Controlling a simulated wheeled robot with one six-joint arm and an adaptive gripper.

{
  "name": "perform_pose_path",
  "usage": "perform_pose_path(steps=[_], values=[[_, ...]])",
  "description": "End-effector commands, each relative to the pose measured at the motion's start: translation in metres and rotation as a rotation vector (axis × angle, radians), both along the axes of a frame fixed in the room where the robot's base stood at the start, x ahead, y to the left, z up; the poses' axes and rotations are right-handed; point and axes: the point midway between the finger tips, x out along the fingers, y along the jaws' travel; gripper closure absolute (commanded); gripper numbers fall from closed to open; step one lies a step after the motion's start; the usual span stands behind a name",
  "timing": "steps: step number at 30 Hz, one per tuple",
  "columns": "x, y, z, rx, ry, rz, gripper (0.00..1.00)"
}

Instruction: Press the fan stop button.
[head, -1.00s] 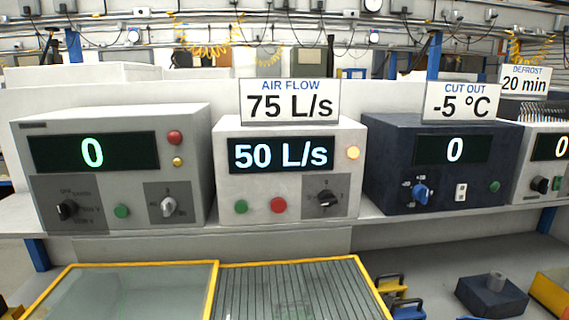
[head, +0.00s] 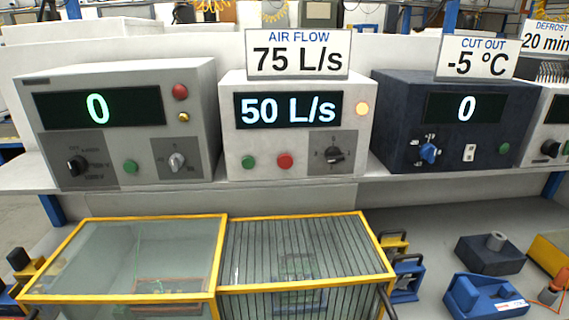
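The fan unit (head: 295,180) is the pale box in the middle of the shelf, under a sign (head: 297,53) reading AIR FLOW 75 L/s. Its display (head: 288,110) reads 50 L/s, and an amber lamp (head: 362,108) beside it is lit. A red button (head: 285,161), which looks like the stop button, sits low on its front panel. A green button (head: 248,162) is to its left and a black rotary knob (head: 334,155) to its right. Nothing covers these controls. My gripper is not in view.
A grey unit (head: 130,75) stands to the left and a dark blue unit (head: 395,95) to the right, both displaying 0. Yellow-framed glass-topped boxes (head: 222,260) lie below the shelf (head: 365,182). Blue tools (head: 485,295) lie at lower right.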

Motion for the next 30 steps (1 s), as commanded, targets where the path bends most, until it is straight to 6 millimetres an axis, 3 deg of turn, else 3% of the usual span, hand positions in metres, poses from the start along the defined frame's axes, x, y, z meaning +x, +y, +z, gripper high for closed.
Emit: perform_pose_path(steps=[1,4,30], values=[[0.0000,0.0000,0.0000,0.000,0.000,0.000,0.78],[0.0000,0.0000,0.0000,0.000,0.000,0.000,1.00],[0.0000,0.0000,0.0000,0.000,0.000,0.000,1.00]])
